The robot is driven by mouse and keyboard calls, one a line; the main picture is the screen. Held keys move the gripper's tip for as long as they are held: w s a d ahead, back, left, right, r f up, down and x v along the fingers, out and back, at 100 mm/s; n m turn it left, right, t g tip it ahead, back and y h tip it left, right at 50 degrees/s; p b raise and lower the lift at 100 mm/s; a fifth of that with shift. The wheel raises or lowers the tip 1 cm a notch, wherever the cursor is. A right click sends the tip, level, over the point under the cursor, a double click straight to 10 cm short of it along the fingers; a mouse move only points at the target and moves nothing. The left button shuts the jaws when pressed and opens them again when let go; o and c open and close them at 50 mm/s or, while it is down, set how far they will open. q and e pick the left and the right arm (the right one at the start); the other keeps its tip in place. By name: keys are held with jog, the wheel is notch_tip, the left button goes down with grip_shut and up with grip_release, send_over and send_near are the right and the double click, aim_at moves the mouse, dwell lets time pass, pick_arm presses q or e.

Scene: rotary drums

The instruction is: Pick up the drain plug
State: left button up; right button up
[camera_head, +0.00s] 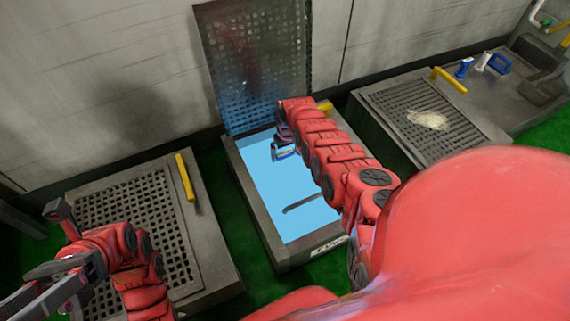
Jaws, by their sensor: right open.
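My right gripper (283,146) is open over the back part of the middle basin (258,228), which holds bright light-blue liquid. A small bluish-white piece shows at its fingers; I cannot tell whether it is part of the gripper or another thing. A thin dark bent shape (308,203) shows in the liquid, in front of the gripper and apart from it. I cannot tell for sure which thing is the drain plug. My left gripper (38,262) is at the lower left with its fingers spread, and nothing shows between them.
A raised grated lid (262,65) stands behind the middle basin. Closed grated drums stand at left (125,220) and right (415,110), with yellow handles. Small blue and white items (484,62) lie at the far right. My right arm covers part of the basin's right side.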

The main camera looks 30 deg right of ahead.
jog(key=shift+f+b, duration=0.5)
jog(key=shift+f, duration=0.1)
jog(key=c, duration=1.2)
pick_arm(q)
jog(key=s+a+m+t+y, duration=0.3)
jog(key=s+t, duration=0.2)
jog(key=shift+a+r, duration=0.2)
jog(key=shift+a, duration=0.2)
pick_arm(e)
jog(key=shift+o, duration=0.2)
